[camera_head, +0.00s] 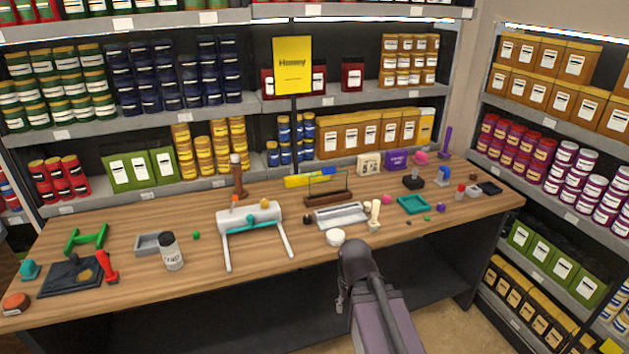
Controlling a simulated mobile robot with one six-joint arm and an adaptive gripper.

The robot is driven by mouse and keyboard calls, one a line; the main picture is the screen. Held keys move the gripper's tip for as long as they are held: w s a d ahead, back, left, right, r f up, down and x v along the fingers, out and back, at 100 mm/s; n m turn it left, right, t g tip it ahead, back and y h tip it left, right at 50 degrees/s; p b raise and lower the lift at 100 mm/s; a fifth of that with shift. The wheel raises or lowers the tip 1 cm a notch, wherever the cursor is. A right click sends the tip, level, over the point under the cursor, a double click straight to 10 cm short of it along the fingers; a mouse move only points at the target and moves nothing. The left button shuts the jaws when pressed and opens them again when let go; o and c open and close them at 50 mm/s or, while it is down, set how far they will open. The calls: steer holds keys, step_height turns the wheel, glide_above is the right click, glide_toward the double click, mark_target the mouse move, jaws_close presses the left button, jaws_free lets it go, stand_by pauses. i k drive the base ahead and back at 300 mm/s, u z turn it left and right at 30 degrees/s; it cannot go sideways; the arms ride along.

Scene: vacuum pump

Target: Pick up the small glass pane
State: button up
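A small clear glass pane (327,182) with thin green edges stands upright in a long dark brown holder (328,198) near the middle of the wooden table. My arm rises from the bottom of the picture in front of the table, its dark rounded joint near the table's front edge. The dark part at its left side (342,293) seems to be my gripper, apart from the pane and well in front of it. Its fingers are too small and hidden to tell open from shut.
A white tray (342,215), a white round pot (335,237) and a cream figure-like piece (374,216) stand between arm and pane. A white roller-like frame (249,220) is left, a teal tray (413,204) right. A yellow sign (292,66) rises behind.

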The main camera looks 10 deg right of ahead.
mark_target(332, 182)
steer(key=u, duration=0.15)
steer(key=i, duration=1.3)
steer(key=z, duration=0.35)
